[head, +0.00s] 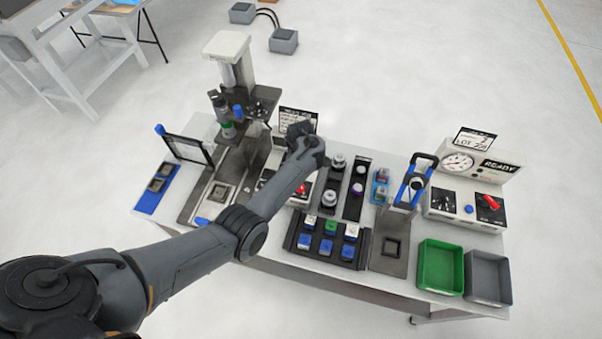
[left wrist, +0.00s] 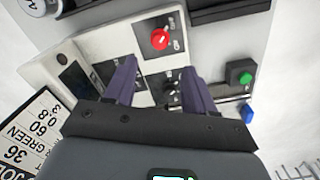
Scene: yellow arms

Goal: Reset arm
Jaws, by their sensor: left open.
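My left arm reaches in from the left in the head view, and its wrist end (head: 304,150) is over the middle of the bench. The fingers are hidden there. In the left wrist view my left gripper (left wrist: 160,82) is open, with two dark purple fingers apart and nothing between them. It points at a white control box (left wrist: 95,50) with a red knob (left wrist: 160,38). I cannot tell whether the fingertips touch the box. The red knob also shows in the head view (head: 301,190) below the wrist. My right gripper is not in view.
A press-like machine (head: 229,70) stands left on the bench. Right of my arm are a rack of coloured blocks (head: 325,244), a blue-handled fixture (head: 412,185), a gauge box (head: 468,190), a green bin (head: 440,267) and a grey bin (head: 488,278). The floor at right is clear.

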